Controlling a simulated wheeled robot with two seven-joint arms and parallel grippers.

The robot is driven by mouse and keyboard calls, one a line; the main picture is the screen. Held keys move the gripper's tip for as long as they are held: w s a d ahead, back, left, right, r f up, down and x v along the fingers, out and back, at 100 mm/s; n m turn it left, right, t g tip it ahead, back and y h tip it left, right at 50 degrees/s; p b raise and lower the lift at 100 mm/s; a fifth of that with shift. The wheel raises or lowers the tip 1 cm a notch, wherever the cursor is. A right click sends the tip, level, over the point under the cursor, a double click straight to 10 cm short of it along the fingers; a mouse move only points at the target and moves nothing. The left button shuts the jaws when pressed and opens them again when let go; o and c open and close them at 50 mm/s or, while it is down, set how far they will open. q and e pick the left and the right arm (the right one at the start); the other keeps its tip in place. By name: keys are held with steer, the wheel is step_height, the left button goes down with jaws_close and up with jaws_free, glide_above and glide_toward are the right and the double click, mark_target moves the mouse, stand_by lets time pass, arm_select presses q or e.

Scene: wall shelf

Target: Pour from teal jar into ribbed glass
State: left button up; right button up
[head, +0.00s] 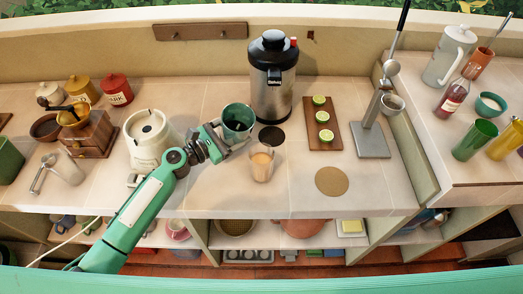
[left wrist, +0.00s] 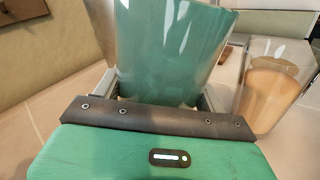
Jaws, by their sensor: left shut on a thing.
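The teal jar (head: 237,121) stands out at the middle of the counter in the head view, its dark open mouth facing up toward the camera. My left gripper (head: 229,147) is shut on its near side. In the left wrist view the teal jar (left wrist: 170,50) fills the space between the fingers. The ribbed glass (head: 261,165) stands just right of and nearer than the jar, holding a tan liquid. It also shows at the right of the left wrist view (left wrist: 272,90), upright and apart from the jar. My right gripper is not in view.
A steel urn (head: 272,80) stands behind, with a dark round coaster (head: 271,136) before it. A board with lime halves (head: 311,138), a cork mat (head: 331,181) and a metal stand (head: 371,140) are to the right. A cream canister (head: 148,138) is close left of my gripper.

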mark_target(244, 117)
arm_select(q)
steer(key=shift+w+a+r+n+p, duration=0.1)
steer(key=shift+r+n+p, duration=0.4)
steer(key=shift+r+p, duration=0.3)
steer(key=shift+w+a+r+n+p, duration=0.1)
steer(key=shift+r+n+p, duration=0.4)
steer(key=shift+r+p, duration=0.3)
steer(key=shift+w+r+n+p, duration=0.15)
steer(key=shift+r+n+p, duration=0.45)
steer(key=shift+p, duration=0.5)
steer(key=shift+a+f, duration=0.15)
steer(key=shift+f, duration=0.1)
